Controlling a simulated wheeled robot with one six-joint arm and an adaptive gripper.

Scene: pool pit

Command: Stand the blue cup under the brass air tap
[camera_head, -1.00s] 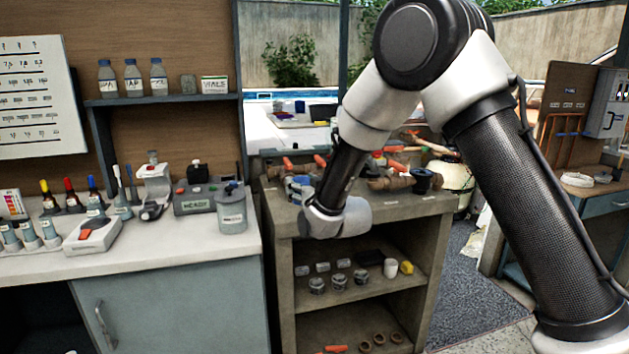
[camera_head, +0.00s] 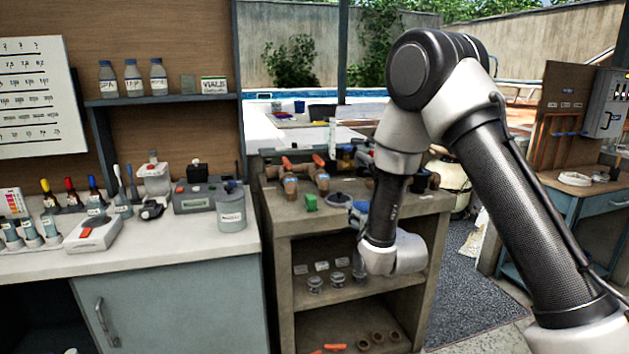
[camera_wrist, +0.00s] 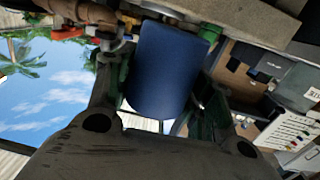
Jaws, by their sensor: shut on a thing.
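The blue cup (camera_wrist: 160,75) is in the wrist view, between the two fingers of my gripper (camera_wrist: 158,88). My gripper is shut on it, with a finger on either side. In the head view my wrist and forearm are in front of the pipe bench and mostly hide the gripper and cup. I cannot single out the brass air tap. Brown pipe fittings with orange handles (camera_head: 290,178) stand on the bench top, left of my arm. A similar brown pipe (camera_wrist: 88,12) with an orange handle shows at the upper left of the wrist view.
A small green block (camera_head: 311,202) is near the front of the pipe bench (camera_head: 279,235). Jars (camera_head: 315,284) stand on the shelf below. At left, a white counter (camera_head: 150,257) holds bottles, a meter and a grey lidded canister (camera_head: 231,208). A dark mat covers the floor at right.

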